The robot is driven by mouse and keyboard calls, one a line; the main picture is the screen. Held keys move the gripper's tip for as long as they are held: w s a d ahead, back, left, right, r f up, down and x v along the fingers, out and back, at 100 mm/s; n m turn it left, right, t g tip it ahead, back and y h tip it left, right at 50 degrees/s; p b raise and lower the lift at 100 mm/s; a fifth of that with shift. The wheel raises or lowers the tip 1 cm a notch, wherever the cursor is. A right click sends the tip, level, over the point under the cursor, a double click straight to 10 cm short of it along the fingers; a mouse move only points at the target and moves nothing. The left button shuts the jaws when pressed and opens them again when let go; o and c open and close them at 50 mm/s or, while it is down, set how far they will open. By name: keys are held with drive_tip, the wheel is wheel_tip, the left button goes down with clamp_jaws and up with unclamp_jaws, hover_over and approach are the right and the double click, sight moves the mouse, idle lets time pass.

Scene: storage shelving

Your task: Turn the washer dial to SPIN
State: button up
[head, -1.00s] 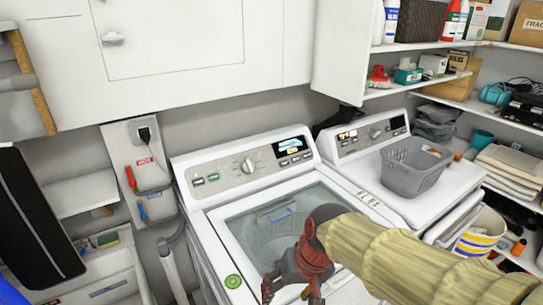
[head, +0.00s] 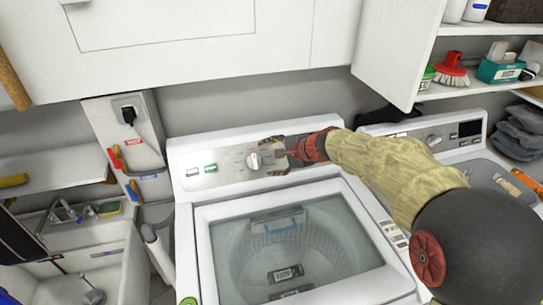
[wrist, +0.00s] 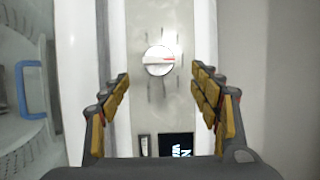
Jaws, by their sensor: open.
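The washer (head: 185,228) stands ahead of me with its control panel at the back. Its round dial (head: 253,161) is on that panel, right of a green button. My gripper (head: 275,155) reaches in from the right at the panel. In the wrist view my gripper (wrist: 160,88) is open, with its padded fingers on either side below the dial, apart from it. The dial's printed labels are too small to read.
A second machine (head: 445,142) stands to the right. The upper cabinet (head: 200,45) hangs above the washer, and its open door (head: 395,60) is near my arm. A glass lid (head: 295,250) covers the washer top. A sink (head: 75,250) is at left.

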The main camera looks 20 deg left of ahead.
sight(256, 162)
drive_tip(key=x, duration=0.4)
drive_tip(key=b+x, duration=0.1)
drive_tip(key=x, duration=0.2)
drive_tip(key=shift+s+a+f, duration=0.1)
drive_tip(key=shift+a+f, duration=0.2)
drive_tip(key=shift+a, duration=0.05)
drive_tip(key=c, duration=0.3)
drive_tip(key=c, duration=0.7)
drive_tip(key=shift+c, duration=0.8)
